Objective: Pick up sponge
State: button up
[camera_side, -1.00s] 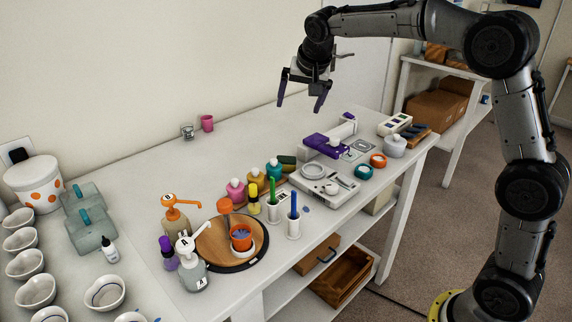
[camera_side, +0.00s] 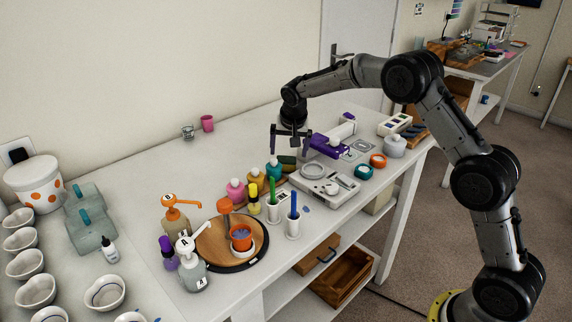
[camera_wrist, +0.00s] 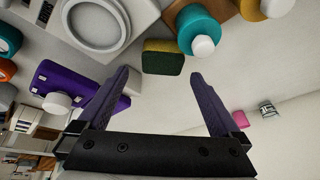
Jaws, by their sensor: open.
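The sponge (camera_wrist: 163,58) is a small block, yellow on one part and dark green on the other. In the wrist view it lies on the white table, ahead of and between my two fingertips. In the side view the sponge (camera_side: 288,160) shows partly, behind the teal bottle and below my gripper. My gripper (camera_side: 291,150) is open and empty, pointing down above the sponge. In the wrist view my gripper (camera_wrist: 160,75) has its purple fingers spread wide, with clear space between them and the sponge.
A teal bottle (camera_side: 273,171) with a white cap stands close beside the sponge. A purple device (camera_side: 326,146) and a white scale (camera_side: 322,182) are on its right. Pink and yellow bottles stand left of it. The table behind is mostly clear, with a pink cup (camera_side: 207,123) farther back.

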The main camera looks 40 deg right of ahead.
aim_at(286, 159)
jog(key=x, duration=0.5)
jog(key=shift+a+f, duration=0.1)
jog(key=shift+a, duration=0.1)
jog(key=c, duration=1.4)
jog(key=shift+r, duration=0.75)
jog(key=s+r, duration=0.3)
jog(key=s, duration=0.1)
jog(key=s+a+r, duration=0.1)
jog(key=s+r, duration=0.3)
jog(key=s, duration=0.1)
jog(key=s+a+r, duration=0.1)
jog(key=s+r, duration=0.3)
jog(key=shift+s+a+r, duration=0.15)
jog(key=shift+s+r, duration=0.1)
jog(key=shift+s, duration=0.15)
